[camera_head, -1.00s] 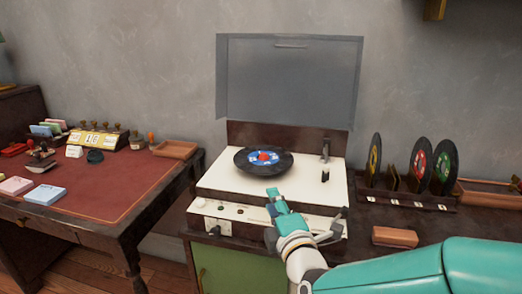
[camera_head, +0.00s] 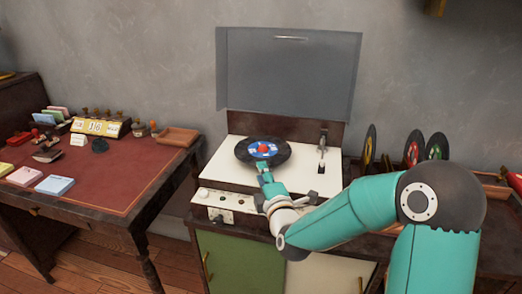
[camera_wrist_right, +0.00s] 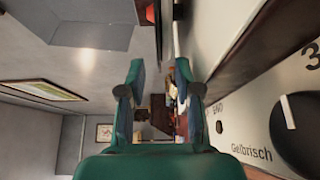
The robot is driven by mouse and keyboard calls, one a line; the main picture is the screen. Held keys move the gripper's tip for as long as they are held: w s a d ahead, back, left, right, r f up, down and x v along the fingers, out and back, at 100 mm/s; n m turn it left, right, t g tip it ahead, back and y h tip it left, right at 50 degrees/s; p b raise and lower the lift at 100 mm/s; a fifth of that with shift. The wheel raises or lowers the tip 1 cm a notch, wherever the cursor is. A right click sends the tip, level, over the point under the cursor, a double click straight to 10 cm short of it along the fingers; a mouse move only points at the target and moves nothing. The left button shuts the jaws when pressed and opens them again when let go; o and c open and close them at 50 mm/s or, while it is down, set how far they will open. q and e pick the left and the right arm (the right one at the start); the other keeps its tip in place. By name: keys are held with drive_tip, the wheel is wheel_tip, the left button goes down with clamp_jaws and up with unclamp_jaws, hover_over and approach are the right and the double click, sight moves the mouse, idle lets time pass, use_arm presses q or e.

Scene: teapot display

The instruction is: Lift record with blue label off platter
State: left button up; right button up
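The black record (camera_head: 279,159) with a blue label and a red centre lies flat on the platter of the white record player (camera_head: 218,166). The platter itself is hidden under the record. My right gripper (camera_head: 262,169) is at the record's front edge. In the right wrist view its two fingers (camera_wrist_right: 160,66) stand apart, with nothing visibly clamped. A thin dark edge (camera_wrist_right: 158,32), probably the record seen edge-on, runs ahead between the fingers. I cannot tell whether a finger touches it. My left gripper is not in view.
The raised lid (camera_head: 288,75) stands behind the player. The tonearm (camera_head: 322,150) is right of the record. Several upright records (camera_head: 412,149) stand in a rack at right, partly behind my arm. A red-topped desk (camera_head: 95,180) with stationery is at left.

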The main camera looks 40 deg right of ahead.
drive_tip(key=shift+x, duration=1.2)
clamp_jaws()
